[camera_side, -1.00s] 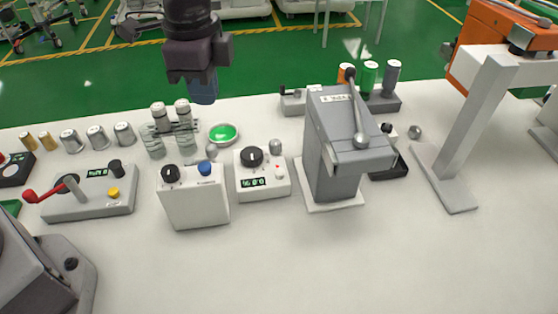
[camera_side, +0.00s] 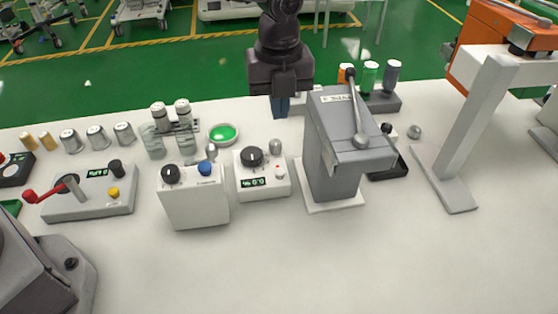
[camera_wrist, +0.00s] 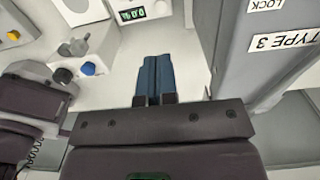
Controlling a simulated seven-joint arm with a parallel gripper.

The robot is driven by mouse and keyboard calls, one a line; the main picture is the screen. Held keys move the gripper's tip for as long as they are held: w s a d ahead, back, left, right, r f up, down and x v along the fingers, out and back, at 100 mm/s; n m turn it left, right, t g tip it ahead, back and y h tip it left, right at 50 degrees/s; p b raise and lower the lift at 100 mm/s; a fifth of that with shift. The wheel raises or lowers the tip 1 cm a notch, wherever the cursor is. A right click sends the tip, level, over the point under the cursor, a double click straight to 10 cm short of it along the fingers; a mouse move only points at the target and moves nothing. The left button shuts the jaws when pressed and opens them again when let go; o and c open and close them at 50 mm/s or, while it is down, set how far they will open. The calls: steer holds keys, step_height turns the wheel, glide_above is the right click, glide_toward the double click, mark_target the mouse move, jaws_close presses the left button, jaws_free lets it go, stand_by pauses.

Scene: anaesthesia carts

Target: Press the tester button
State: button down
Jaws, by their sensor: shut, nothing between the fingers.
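My gripper (camera_side: 280,108) is shut and empty, behind and above the small white display box (camera_side: 262,185), left of the grey lever press. It also shows in the wrist view (camera_wrist: 154,65), blue fingers together. The display box has a black knob, a green readout and a small pale button (camera_side: 279,174) with a red dot above it. A white box (camera_side: 195,205) to its left carries a black knob and a blue button (camera_side: 206,168), also in the wrist view (camera_wrist: 88,68). A grey unit (camera_side: 92,203) farther left has a readout and a yellow button (camera_side: 114,193). I cannot tell which is the tester.
The grey lever press (camera_side: 335,150) stands close right of my gripper; its wall fills the wrist view's right side. A green dish (camera_side: 223,134) and glass-and-metal canisters (camera_side: 172,125) stand left. An orange machine (camera_side: 500,45) is far right. The front table is clear.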

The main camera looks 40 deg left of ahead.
mark_target(278, 172)
steer(key=shift+f, duration=0.1)
step_height(278, 172, down, 14)
steer(key=shift+r, duration=0.1)
stand_by(0.4)
steer(key=shift+f, duration=1.2)
steer(key=shift+s, duration=0.1)
steer(key=shift+r, duration=0.1)
step_height(278, 172, up, 15)
steer(key=shift+w, duration=0.35)
steer(key=shift+d, duration=0.1)
